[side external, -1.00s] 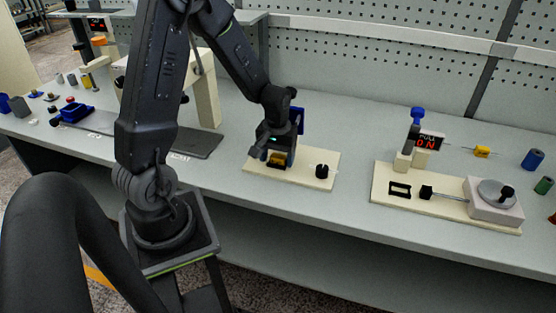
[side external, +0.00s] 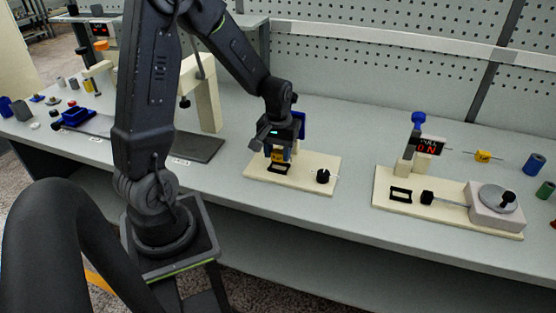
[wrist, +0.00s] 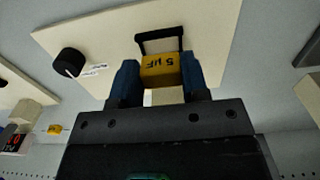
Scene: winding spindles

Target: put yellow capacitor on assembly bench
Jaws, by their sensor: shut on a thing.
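The yellow capacitor (wrist: 160,70), marked "5 µF", is between the two blue fingers of my gripper (wrist: 158,84) in the wrist view. My gripper (side external: 278,153) is shut on it. In the side view the capacitor (side external: 278,155) shows below the gripper, just above a black rectangular frame (side external: 279,169) on a cream board (side external: 317,168). The frame looks empty in the side view. The assembly bench is not labelled in view; I cannot tell which surface it is.
A black knob (side external: 323,176) stands on the cream board. A dark mat (side external: 200,149) lies left.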

